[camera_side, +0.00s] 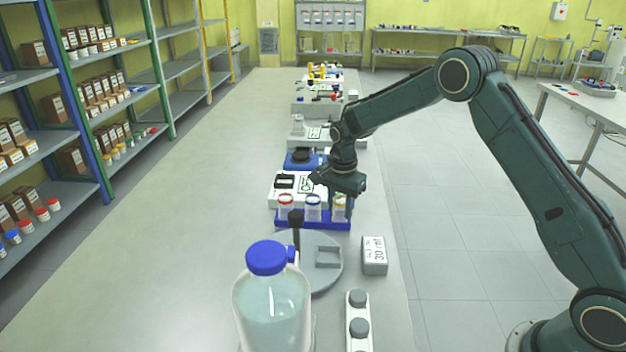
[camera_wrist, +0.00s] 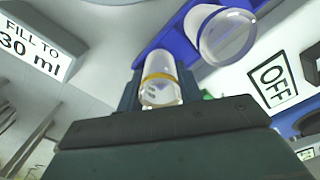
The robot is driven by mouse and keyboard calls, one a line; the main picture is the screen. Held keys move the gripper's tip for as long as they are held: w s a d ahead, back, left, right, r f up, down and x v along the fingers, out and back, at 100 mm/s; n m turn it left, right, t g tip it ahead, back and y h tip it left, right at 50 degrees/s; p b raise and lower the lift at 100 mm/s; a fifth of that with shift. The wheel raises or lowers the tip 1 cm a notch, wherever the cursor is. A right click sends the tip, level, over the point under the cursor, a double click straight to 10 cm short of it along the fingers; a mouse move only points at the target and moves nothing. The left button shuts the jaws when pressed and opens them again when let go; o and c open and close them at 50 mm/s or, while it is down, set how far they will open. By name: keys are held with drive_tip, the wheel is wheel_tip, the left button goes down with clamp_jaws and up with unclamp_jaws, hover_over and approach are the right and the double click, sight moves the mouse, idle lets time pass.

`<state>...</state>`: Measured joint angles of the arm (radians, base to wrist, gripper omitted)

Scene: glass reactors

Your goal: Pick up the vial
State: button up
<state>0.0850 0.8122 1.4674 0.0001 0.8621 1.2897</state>
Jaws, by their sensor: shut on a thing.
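A blue rack (camera_side: 325,226) on the bench holds three clear vials in a row. They are a red-ringed vial (camera_side: 286,206), a blue-ringed vial (camera_side: 313,208) and a yellow-ringed vial (camera_side: 339,210) at the right end. My gripper (camera_side: 342,192) is at the right end of the rack, at the top of the yellow-ringed vial. In the wrist view my gripper (camera_wrist: 160,92) is shut on the yellow-ringed vial (camera_wrist: 160,70), with a finger on each side. The blue-ringed vial (camera_wrist: 224,38) is close beside it. I cannot tell whether the held vial is clear of the rack.
A box labelled "FILL TO 30 ml" (camera_side: 374,255) stands in front right of the rack. A round grey stand (camera_side: 322,280) and a large blue-capped bottle (camera_side: 272,310) stand nearer. A white device (camera_side: 283,191) is behind the rack. The bench's left side is clear.

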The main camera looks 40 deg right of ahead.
sight(339, 206)
drive_tip(key=shift+r, duration=0.1)
wheel_tip(339, 206, up, 20)
idle(0.9)
idle(0.5)
drive_tip(key=s+a+f, duration=0.9)
drive_tip(key=a+f, duration=0.2)
drive_tip(key=a, duration=0.1)
drive_tip(key=shift+a+f, duration=0.2)
drive_tip(key=shift+f, duration=0.1)
drive_tip(key=shift+w+f, duration=0.1)
drive_tip(key=shift+f, duration=1.85)
drive_tip(key=shift+f, duration=1.3)
idle(0.9)
